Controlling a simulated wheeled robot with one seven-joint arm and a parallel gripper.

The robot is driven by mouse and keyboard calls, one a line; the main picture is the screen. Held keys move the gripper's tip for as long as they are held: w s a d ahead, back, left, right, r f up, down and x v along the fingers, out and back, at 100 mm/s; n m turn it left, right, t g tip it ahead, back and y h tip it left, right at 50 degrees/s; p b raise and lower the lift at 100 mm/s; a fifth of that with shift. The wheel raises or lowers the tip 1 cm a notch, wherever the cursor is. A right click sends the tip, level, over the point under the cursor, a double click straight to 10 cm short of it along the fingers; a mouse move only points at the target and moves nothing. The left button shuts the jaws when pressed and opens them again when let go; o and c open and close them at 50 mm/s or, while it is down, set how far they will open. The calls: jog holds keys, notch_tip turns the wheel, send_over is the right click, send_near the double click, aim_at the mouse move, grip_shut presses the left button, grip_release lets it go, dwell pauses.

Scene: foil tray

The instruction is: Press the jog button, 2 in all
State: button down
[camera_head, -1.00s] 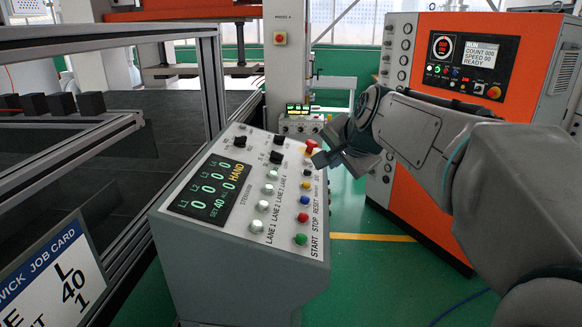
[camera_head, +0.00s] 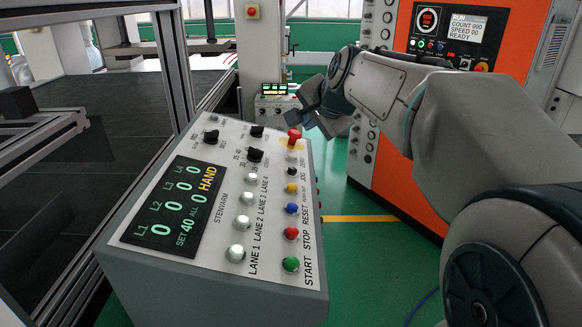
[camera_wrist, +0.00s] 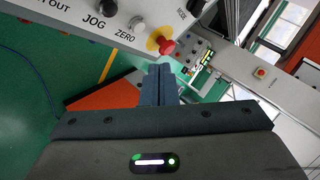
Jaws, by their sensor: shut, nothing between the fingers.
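The grey control panel (camera_head: 200,283) stands in front of me with its top sloping. The black jog button (camera_head: 292,171) is in its right-hand column, between the yellow run-out button and the grey zero button. In the wrist view the jog button (camera_wrist: 105,5) is at the top edge, partly cut off, above its JOG label. My gripper (camera_head: 291,118) is shut and empty beyond the red mushroom button at the panel's far end, apart from the jog button. In the wrist view the fingertips (camera_wrist: 158,68) lie just below that mushroom button. The display reads zeros and HAND.
The red mushroom button (camera_head: 295,137) on a yellow base is close to my fingers. The grey zero button (camera_wrist: 137,24) lies between it and jog. An orange machine cabinet (camera_head: 390,190) stands at the right, a metal frame (camera_head: 170,60) at the left.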

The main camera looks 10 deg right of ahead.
jog(key=b, duration=0.6)
send_over(296, 178)
jog(key=shift+d+f, duration=0.15)
jog(key=shift+f, duration=1.95)
jog(key=shift+d+f, duration=0.1)
jog(key=shift+f, duration=2)
jog(key=shift+f, duration=0.1)
jog(key=shift+a+f, duration=0.1)
jog(key=shift+f, duration=0.2)
jog(key=shift+a+f+b, duration=0.15)
jog(key=shift+f+b, duration=0.35)
jog(key=shift+b, duration=0.1)
jog(key=shift+r, duration=0.1)
jog(key=shift+d+r+p, duration=0.25)
jog(key=shift+r+p, duration=0.3)
jog(key=shift+r, duration=0.25)
jog(key=shift+s+d+r+p, duration=0.1)
jog(key=shift+d+r+p, duration=0.15)
jog(key=shift+r+p, duration=0.4)
jog(key=shift+s+d+r+p, duration=0.1)
jog(key=shift+d+r+p, duration=0.25)
jog(key=shift+r, duration=0.6)
jog(key=shift+d+r+p, duration=0.15)
jog(key=shift+r+p, duration=0.4)
jog(key=shift+r, duration=0.25)
